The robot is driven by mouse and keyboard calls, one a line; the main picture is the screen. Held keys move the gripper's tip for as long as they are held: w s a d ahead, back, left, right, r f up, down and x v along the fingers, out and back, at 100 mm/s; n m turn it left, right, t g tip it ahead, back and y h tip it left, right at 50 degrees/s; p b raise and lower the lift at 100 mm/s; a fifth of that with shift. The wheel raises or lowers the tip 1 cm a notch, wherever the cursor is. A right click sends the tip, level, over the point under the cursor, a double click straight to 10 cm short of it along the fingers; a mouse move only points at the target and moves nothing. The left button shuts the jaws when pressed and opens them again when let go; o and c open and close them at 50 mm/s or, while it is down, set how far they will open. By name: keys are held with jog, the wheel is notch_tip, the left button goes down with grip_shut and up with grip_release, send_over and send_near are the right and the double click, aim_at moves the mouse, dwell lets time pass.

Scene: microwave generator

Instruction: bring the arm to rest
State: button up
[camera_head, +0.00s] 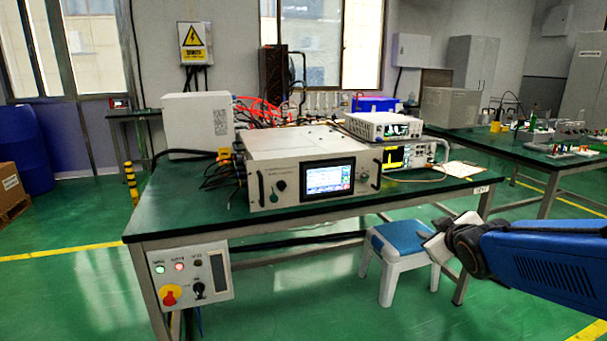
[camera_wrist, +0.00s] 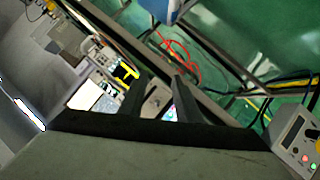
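My blue arm reaches in from the right edge of the head view, and my gripper (camera_head: 434,238) is at its end. The gripper is in front of the right part of the green workbench (camera_head: 240,222), over the floor near the blue-topped stool (camera_head: 400,240). I cannot tell whether it touches anything there. In the wrist view, two dark fingers of my gripper (camera_wrist: 160,82) stand apart with nothing held between them. The microwave generator (camera_head: 275,150), a grey box with a lit screen, sits on the bench, clear of my gripper.
A control box (camera_head: 185,278) with a red knob hangs at the bench's front left. Instruments (camera_head: 383,126) and red cables (camera_head: 262,112) crowd the bench's back. A second bench (camera_head: 560,165) stands at the right. Green floor lies open in front.

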jog(key=s+a+f+m+g, duration=0.1)
jog(key=s+f+m+g, duration=0.1)
jog(key=s, duration=0.7)
jog(key=s+a+f+m+g, duration=0.2)
jog(key=s+f+g, duration=0.1)
jog(key=s, duration=0.7)
jog(key=s+a+f+m+g, duration=0.1)
jog(key=s+f+m+g, duration=0.1)
jog(key=s, duration=0.7)
jog(key=shift+s+a+f+m+g+y, duration=0.15)
jog(key=shift+s+f+m+g+y, duration=0.15)
jog(key=shift+g, duration=0.3)
jog(key=shift+w, duration=0.1)
dwell(2.3)
